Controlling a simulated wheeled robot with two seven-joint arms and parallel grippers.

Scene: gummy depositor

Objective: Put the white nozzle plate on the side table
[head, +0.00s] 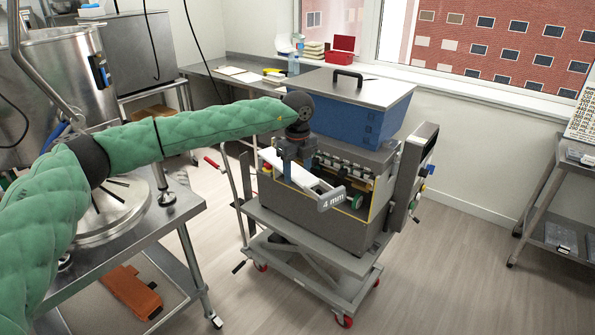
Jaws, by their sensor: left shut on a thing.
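The white nozzle plate (312,183) is a long pale bar with a grey end tag reading "4 mm". It lies at a slant at the open front of the depositor (310,214), a grey machine with a blue hopper on a wheeled cart. My left gripper (297,172) points down and is shut on the plate. Whether the plate still rests on the machine, I cannot tell. My right gripper is out of view. A steel table (553,198) with a lower shelf stands at the right edge; another steel table (165,222) stands at the left. Which is the side table is unclear.
A steel vessel (130,215) stands on the left table, with an orange item (132,291) on its lower shelf. A long steel counter (215,72) runs along the back under the window. Open floor (450,265) lies between the cart and the right table.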

